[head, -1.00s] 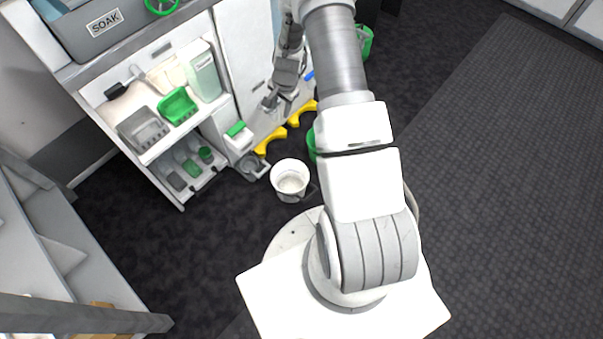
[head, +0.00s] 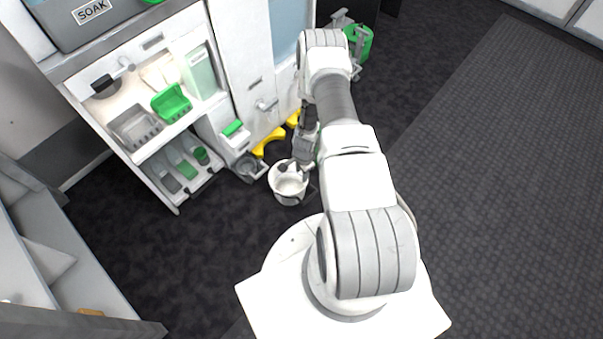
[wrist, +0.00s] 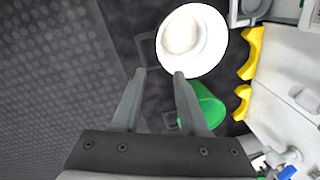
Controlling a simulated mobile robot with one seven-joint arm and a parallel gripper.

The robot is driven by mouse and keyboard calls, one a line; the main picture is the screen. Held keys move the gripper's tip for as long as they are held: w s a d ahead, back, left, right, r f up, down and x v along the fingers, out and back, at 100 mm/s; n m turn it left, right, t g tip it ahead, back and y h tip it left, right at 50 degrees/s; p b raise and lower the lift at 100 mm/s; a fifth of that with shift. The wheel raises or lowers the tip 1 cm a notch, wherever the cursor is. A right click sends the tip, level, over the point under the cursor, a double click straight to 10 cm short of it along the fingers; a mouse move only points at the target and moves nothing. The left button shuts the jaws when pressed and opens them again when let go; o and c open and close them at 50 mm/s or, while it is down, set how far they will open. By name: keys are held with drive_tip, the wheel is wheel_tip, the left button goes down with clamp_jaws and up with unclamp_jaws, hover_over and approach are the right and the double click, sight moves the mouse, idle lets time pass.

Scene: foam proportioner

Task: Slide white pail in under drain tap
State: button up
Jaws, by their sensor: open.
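The white pail (head: 289,187) stands upright on the dark floor in front of the cabinet, and it also shows in the wrist view (wrist: 192,42). My gripper (head: 289,166) is over the pail's far side in the head view. In the wrist view my open gripper (wrist: 160,73) has its fingertips just short of the pail, with nothing between them. A grey handle-like fitting (head: 266,104) is on the cabinet front; I cannot tell whether it is the drain tap.
A green pail (wrist: 207,106) stands beside my right finger in the wrist view. Yellow floor pieces (head: 271,142) lie along the cabinet base. A grey container (head: 250,167) sits left of the white pail.

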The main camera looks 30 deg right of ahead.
sight(300, 190)
drive_tip(key=f+b, duration=0.2)
drive_tip(key=f, duration=0.3)
drive_tip(key=w+f+b, duration=0.1)
drive_tip(key=f+b, duration=0.2)
drive_tip(key=f, duration=0.3)
drive_tip(key=f+b, duration=0.2)
drive_tip(key=f, duration=0.4)
drive_tip(key=shift+w+f, duration=0.15)
drive_tip(key=shift+w, duration=0.15)
clamp_jaws()
idle(0.8)
